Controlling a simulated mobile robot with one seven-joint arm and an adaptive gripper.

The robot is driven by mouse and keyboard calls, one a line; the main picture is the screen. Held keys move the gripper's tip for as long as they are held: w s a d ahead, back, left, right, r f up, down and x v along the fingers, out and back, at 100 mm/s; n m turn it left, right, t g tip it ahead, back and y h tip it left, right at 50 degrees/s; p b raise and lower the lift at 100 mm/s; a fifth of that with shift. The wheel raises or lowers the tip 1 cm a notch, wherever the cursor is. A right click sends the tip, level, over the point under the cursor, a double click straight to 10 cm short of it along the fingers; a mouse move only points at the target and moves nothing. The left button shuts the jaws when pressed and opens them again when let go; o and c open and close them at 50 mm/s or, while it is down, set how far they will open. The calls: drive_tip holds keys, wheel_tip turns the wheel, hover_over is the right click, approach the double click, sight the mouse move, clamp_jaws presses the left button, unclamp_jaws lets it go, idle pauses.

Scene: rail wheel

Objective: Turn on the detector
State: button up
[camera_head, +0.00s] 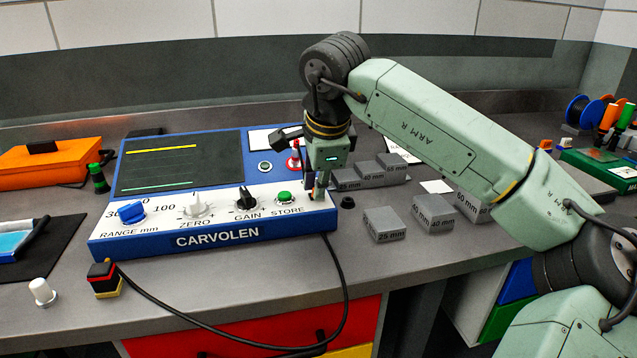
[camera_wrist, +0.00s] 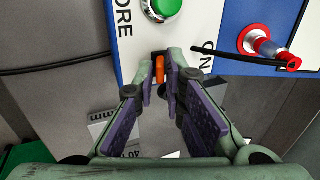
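The detector (camera_head: 270,235) is a blue and white CARVOLEN unit on the bench, with a dark screen (camera_head: 180,163). An orange switch lever (camera_wrist: 159,66) stands at the right end of its white front panel, beside a partly hidden "ON" label. My gripper (camera_head: 319,192) points down over that end of the panel. In the wrist view its two fingertips (camera_wrist: 160,76) stand a narrow gap apart, one on each side of the lever. I cannot tell whether they touch it. The green STORE button (camera_head: 284,196) is just left of the gripper.
A red connector (camera_head: 294,160) with a cable stands behind the gripper. Grey step blocks (camera_head: 384,224) lie to the right. A black cable (camera_head: 338,270) runs along the bench front. An orange case (camera_head: 50,165) is at the left.

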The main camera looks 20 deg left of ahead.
clamp_jaws()
drive_tip(key=shift+r+p, duration=0.15)
drive_tip(key=shift+p, duration=0.25)
drive_tip(key=shift+w+a+r+g+p, duration=0.15)
drive_tip(key=shift+r+g+p, duration=0.2)
drive_tip(key=shift+p, duration=0.6)
drive_tip(key=g+h+p, duration=0.1)
drive_tip(key=p, duration=0.1)
drive_tip(key=g+p, duration=0.1)
drive_tip(key=p, duration=0.1)
drive_tip(key=shift+w+a+r+h, duration=0.1)
drive_tip(key=shift+w+a+h, duration=0.15)
drive_tip(key=shift+w+h, duration=0.15)
drive_tip(key=shift+w+a+f+g+h+p, duration=0.3)
drive_tip(key=shift+g+h+p, duration=0.2)
drive_tip(key=shift+g+p, duration=0.2)
drive_tip(key=shift+w+a+f+g+h, duration=0.15)
drive_tip(key=shift+w+g+h, duration=0.15)
drive_tip(key=shift+g+h, duration=0.35)
drive_tip(key=shift+w+a+f+g+h, duration=0.1)
drive_tip(key=shift+w+g+h, duration=0.25)
drive_tip(key=shift+g, duration=0.45)
drive_tip(key=shift+o, duration=2.4)
unclamp_jaws()
